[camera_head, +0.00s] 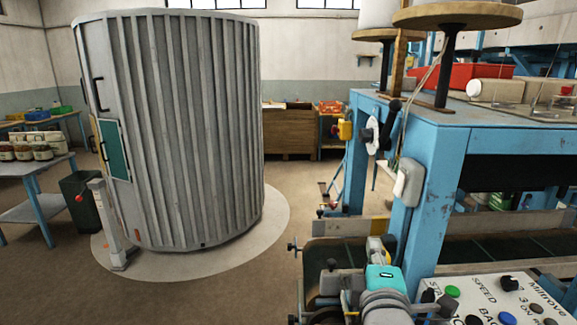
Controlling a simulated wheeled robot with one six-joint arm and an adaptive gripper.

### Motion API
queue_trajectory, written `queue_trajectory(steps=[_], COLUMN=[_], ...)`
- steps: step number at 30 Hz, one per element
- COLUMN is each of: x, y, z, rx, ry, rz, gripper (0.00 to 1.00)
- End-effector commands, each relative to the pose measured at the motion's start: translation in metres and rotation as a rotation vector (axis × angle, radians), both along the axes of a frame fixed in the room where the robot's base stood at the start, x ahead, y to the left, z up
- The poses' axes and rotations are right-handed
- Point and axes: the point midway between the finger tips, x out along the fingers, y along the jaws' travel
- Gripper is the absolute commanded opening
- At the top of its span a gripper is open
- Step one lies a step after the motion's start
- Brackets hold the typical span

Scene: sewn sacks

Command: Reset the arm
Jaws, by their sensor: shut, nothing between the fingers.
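I cannot make out my gripper or its fingertips anywhere in the head view. Grey rounded parts with a teal cap show at the bottom centre, in front of the blue machine frame. They may be part of my arm, but I cannot tell.
A blue machine frame (437,190) with a control panel (490,304) fills the right side, close by. A tall grey ribbed cabin (190,130) stands on a pale round floor patch at left. A table (45,208) with jars is far left. Brown floor between cabin and machine is clear.

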Motion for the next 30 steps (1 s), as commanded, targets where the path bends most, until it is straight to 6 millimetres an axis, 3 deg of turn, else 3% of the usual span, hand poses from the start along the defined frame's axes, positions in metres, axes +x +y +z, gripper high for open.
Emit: queue_trajectory(steps=[1, 3, 8, 15, 24, 30], x=[-0.004, -0.010, -0.029, -0.070, -0.139, -0.193], y=[-0.001, -0.001, -0.002, -0.004, -0.007, -0.009], z=[-0.021, -0.044, -0.095, -0.165, -0.236, -0.273], rx=[0.022, 0.062, 0.164, 0.336, 0.581, 0.761], ry=[0.010, 0.012, 0.020, 0.038, 0.068, 0.087], rz=[0.009, 0.025, 0.056, 0.098, 0.125, 0.124], gripper=[0.00, 0.00, 0.00, 0.00, 0.00, 0.00])
